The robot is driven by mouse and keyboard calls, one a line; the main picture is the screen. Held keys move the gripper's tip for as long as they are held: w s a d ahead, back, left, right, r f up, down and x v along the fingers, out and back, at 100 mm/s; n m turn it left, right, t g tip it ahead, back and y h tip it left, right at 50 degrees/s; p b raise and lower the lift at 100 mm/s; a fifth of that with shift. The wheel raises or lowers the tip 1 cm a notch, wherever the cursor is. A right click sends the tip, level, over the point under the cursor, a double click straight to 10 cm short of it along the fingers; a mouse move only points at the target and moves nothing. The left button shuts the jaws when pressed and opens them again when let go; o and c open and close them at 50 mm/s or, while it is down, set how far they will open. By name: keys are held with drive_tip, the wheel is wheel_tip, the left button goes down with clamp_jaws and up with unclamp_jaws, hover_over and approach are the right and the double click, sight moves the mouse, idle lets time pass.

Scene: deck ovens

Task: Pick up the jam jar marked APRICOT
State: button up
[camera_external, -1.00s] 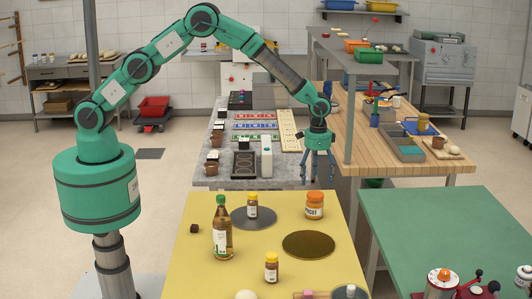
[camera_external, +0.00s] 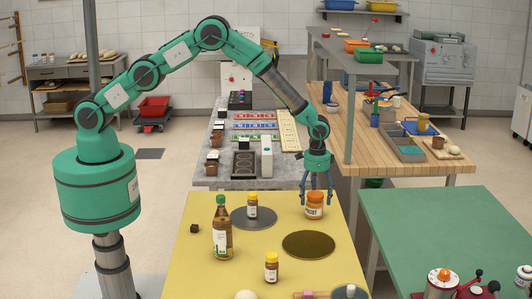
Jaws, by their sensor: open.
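The jam jar (camera_external: 314,211) stands upright near the far right of the yellow table (camera_external: 200,270). It has an orange lid and a white label; only the end of the label's word is readable, and it looks like "COT". My gripper (camera_external: 316,200) is open and points down at the jar. Its fingers show on the left and right sides of the jar around lid height. I cannot tell from this view whether they touch it or how they line up with it in depth.
A grey disc (camera_external: 240,219) and a dark gold disc (camera_external: 308,254) lie flat there. A grey counter (camera_external: 213,180) adjoins behind.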

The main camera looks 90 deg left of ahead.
sight(315, 207)
drive_tip(key=shift+a+f, duration=0.1)
drive_tip(key=shift+f, duration=2.5)
drive_tip(key=c, duration=1.7)
drive_tip(key=shift+r, duration=0.1)
drive_tip(key=shift+w+r, duration=0.1)
drive_tip(key=shift+r, duration=4.9)
